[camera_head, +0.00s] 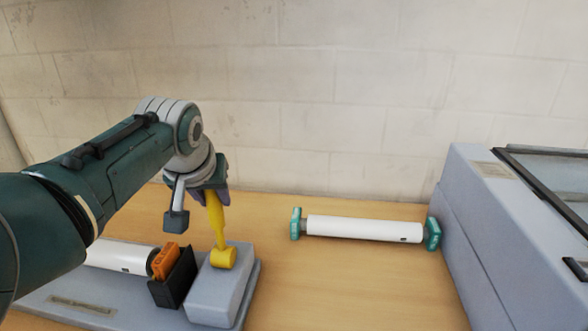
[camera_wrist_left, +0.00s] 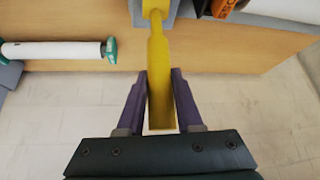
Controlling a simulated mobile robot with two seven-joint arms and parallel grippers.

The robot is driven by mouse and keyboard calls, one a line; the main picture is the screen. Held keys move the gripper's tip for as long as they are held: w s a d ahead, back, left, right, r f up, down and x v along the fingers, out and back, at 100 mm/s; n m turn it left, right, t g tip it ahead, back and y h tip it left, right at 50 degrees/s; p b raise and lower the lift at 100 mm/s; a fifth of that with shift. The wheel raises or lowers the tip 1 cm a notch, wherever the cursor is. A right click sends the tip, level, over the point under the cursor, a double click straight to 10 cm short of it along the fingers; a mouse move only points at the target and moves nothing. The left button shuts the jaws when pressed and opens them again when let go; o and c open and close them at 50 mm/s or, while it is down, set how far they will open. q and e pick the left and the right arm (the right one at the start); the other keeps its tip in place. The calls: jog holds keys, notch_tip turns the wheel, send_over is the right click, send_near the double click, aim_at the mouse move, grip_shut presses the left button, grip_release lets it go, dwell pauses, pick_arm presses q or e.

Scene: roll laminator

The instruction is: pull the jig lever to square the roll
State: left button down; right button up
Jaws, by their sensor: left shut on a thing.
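The yellow jig lever (camera_head: 217,222) stands nearly upright on a grey block (camera_head: 222,292) of the jig. My left gripper (camera_head: 216,196) is shut on the lever's upper end. In the left wrist view its fingers (camera_wrist_left: 160,82) lie on both sides of the yellow lever (camera_wrist_left: 158,58). A white roll (camera_head: 118,256) lies in the jig (camera_head: 85,309), its right end near a black bracket (camera_head: 173,282) with an orange piece (camera_head: 165,262). My arm hides the roll's left part. My right gripper is not in view.
A second white roll (camera_head: 364,229) with teal end pieces lies at the back of the table (camera_head: 356,285). A large grey machine (camera_head: 470,225) stands at the right. A brick wall (camera_head: 330,100) is behind. The table's front middle is clear.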

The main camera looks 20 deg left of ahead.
pick_arm(q)
jog(key=shift+f, duration=0.15)
jog(key=c, duration=0.6)
grip_release()
jog(key=shift+w, duration=0.1)
jog(key=shift+r, duration=0.2)
jog(key=shift+r, duration=0.25)
jog(key=p+v, duration=0.1)
jog(key=v, duration=0.8)
jog(key=shift+s+r+p, duration=0.1)
jog(key=shift+s+p, duration=0.15)
jog(key=shift+p, duration=0.1)
